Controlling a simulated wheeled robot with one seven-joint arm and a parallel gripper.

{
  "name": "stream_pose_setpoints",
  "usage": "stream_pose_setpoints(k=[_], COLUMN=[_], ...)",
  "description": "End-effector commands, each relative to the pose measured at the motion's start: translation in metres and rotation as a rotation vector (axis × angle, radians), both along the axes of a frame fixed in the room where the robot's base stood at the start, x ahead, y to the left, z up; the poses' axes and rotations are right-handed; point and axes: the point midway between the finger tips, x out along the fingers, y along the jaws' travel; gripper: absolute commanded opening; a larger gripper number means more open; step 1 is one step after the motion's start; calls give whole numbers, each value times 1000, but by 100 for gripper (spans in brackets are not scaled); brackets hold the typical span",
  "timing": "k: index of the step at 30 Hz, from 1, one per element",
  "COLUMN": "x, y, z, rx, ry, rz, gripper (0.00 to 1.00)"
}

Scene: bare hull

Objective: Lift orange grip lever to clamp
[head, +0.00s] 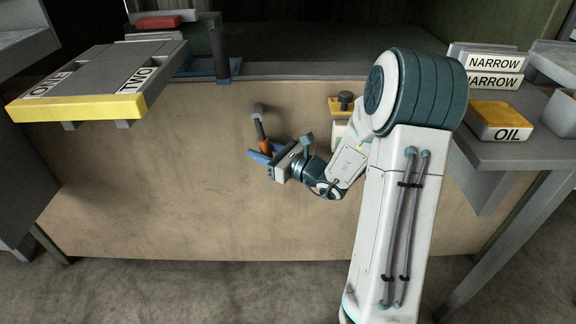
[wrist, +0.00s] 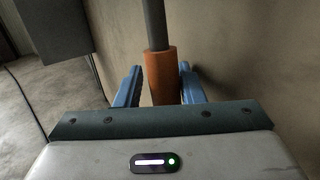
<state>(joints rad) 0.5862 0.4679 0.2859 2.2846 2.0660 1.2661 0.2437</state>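The lever is a grey rod with an orange grip (head: 264,146), in front of the tan panel. In the head view the rod rises from the grip to a grey pivot (head: 258,109) on the panel. In the wrist view the orange grip (wrist: 161,78) stands upright between the two blue fingers. My gripper (head: 265,152) is around the grip, one finger on each side, with narrow gaps seeming to show beside it. It looks open; contact with the grip is hard to tell. The grip's lower end is hidden behind my gripper's body in the wrist view (wrist: 161,88).
The tan panel (head: 150,190) lies close beside my gripper. A yellow-topped fixture with a dark knob (head: 345,101) is partly behind my arm. A yellow-edged shelf marked ONE and TWO (head: 105,108) juts out at left. An OIL box (head: 498,122) sits on the right-hand table.

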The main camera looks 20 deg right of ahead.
Motion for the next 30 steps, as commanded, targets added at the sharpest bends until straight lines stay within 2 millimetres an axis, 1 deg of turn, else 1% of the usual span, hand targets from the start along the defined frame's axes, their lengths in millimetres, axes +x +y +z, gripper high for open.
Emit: stream_pose_setpoints(k=[1,3,20,21,22,30], x=[-10,-22,-110,-112,-113,-129], y=[-10,-19,-93,-83,-77,-36], z=[1,2,1,11,16,47], rx=[-6,-8,-9,-29,-46,-184], ry=[5,6,7,2,2,-4], rz=[-3,-3,-13,22,44,228], gripper=[32,32,32,32,32,32])
